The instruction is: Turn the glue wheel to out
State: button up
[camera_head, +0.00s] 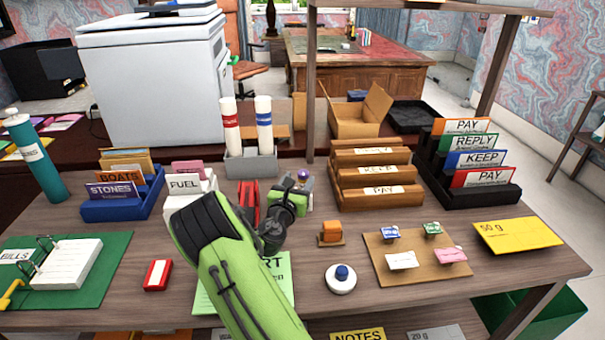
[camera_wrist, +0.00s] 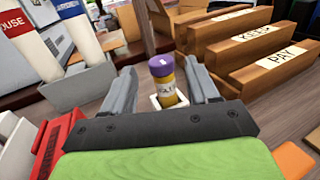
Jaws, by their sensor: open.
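A glue stick (camera_wrist: 168,88) with a yellow body, a pale label and a purple wheel (camera_wrist: 160,63) at its top stands upright in a small white holder (camera_wrist: 156,103). A light mark shows on the wheel. In the head view only a bit of the purple wheel (camera_head: 303,174) shows behind my gripper (camera_head: 300,193). In the wrist view my gripper (camera_wrist: 159,74) is open, with one grey finger on each side of the glue stick. I cannot tell whether either finger touches it. Its lower part is partly hidden by my gripper's palm.
Wooden file trays (camera_head: 376,200) stand close on the right. An orange block (camera_head: 331,231) lies front right.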

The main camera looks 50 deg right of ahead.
aim_at(301, 176)
jog(key=x, duration=0.5)
jog(key=shift+c, duration=0.3)
jog(key=c, duration=0.9)
